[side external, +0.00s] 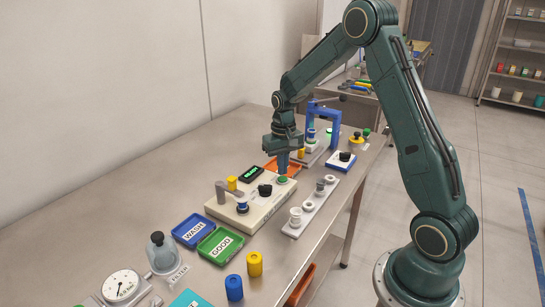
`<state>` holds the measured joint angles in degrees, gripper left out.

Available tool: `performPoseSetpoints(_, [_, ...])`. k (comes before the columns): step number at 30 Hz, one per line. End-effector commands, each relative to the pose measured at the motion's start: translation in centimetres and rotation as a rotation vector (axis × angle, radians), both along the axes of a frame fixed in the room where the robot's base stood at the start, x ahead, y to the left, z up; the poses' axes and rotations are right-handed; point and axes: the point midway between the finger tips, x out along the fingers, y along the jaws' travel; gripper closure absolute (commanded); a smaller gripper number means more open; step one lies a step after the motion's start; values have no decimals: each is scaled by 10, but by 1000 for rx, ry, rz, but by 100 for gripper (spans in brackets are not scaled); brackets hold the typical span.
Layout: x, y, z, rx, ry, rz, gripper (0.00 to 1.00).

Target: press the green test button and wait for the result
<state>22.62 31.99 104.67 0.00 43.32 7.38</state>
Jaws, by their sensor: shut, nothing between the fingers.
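The green test button (283,180) sits at the right end of a cream tester box (225,212) on the steel bench. My gripper (283,172) is shut and empty, pointing straight down just over the button. I cannot tell whether its tips touch the button. A black display (251,174) with green characters, too small to read, stands behind the box. A grey bent post (222,190) and a dark blue round part (242,207) are at the box's left end. A black knob (265,190) is between them and the button.
A blue WASH tray (178,232) and a green GOOD tray (207,252) lie left of the box. A white rack (309,217) with grey fittings is in front. Blue (234,288) and yellow (255,264) cylinders stand near the front edge. A blue arch frame (336,125) stands behind my gripper.

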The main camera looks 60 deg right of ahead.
Motion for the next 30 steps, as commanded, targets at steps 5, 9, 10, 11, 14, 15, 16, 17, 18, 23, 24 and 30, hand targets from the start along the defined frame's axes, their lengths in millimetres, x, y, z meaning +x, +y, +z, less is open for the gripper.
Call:
performPoseSetpoints(5, [0, 0, -3, 0, 1, 0, 100])
performPoseSetpoints(9, [0, 0, -5, 0, 1, 0, 100])
performPoseSetpoints(10, [0, 0, -5, 0, 1, 0, 100])
performPoseSetpoints(11, [0, 0, -6, 0, 1, 0, 100])
performPoseSetpoints(14, [0, 0, -7, 0, 1, 0, 100])
performPoseSetpoints(15, [0, 0, -8, 0, 1, 0, 100])
performPoseSetpoints(16, [0, 0, -8, 0, 1, 0, 100])
performPoseSetpoints(17, [0, 0, -8, 0, 1, 0, 100])
performPoseSetpoints(18, [0, 0, -9, 0, 1, 0, 100])
performPoseSetpoints(23, [0, 0, -11, 0, 1, 0, 100])
performPoseSetpoints(24, [0, 0, -12, 0, 1, 0, 100])
performPoseSetpoints(30, [0, 0, -15, 0, 1, 0, 100])
